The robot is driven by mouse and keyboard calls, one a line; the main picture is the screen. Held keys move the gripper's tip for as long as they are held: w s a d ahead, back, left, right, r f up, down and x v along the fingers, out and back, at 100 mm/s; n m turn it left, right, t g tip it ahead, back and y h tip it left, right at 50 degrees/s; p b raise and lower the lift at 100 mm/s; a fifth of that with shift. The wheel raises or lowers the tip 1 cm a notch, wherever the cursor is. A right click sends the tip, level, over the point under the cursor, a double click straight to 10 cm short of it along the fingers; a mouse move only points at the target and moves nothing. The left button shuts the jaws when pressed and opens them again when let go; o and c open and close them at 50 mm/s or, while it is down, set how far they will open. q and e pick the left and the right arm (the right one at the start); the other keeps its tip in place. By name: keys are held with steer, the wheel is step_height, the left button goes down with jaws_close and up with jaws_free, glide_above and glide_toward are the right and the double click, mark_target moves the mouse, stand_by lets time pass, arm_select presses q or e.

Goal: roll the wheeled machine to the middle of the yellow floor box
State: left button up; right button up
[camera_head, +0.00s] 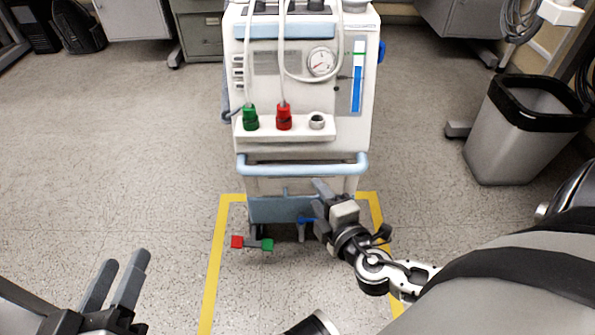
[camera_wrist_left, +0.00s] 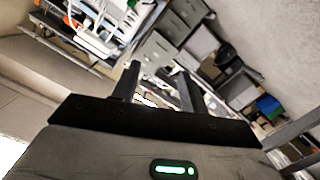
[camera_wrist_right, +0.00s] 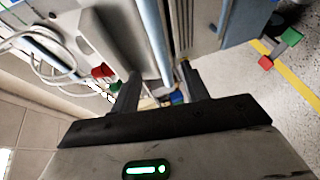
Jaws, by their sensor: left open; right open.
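The wheeled machine (camera_head: 265,90), a white cart with a gauge and a light blue push bar (camera_head: 270,168), stands upright at the far edge of the yellow floor box (camera_head: 212,265). Its lower front overhangs the box's far line. My right gripper (camera_head: 319,198) is open, just below and in front of the bar's right half. In the right wrist view the bar (camera_wrist_right: 152,35) shows between the open fingers (camera_wrist_right: 158,82); I cannot tell whether they touch it. My left gripper (camera_head: 121,268) is open and empty at the lower left, away from the machine.
Red (camera_head: 237,242) and green (camera_head: 267,245) blocks show low at the machine's front, inside the box. A grey bin (camera_head: 515,135) with a black liner stands at the right. Cabinets (camera_head: 201,32) line the back. The floor left of the machine is clear.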

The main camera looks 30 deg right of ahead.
mark_target(301, 174)
steer(key=b+x, duration=0.1)
steer(key=x, duration=0.9)
steer(key=shift+b, duration=0.35)
steer(key=shift+w, duration=0.55)
steer(key=shift+f, duration=0.1)
jaws_close()
arm_select(q)
steer(key=shift+w+r+t+h, duration=0.3)
steer(key=shift+r+t, duration=0.2)
steer(key=shift+r, duration=0.15)
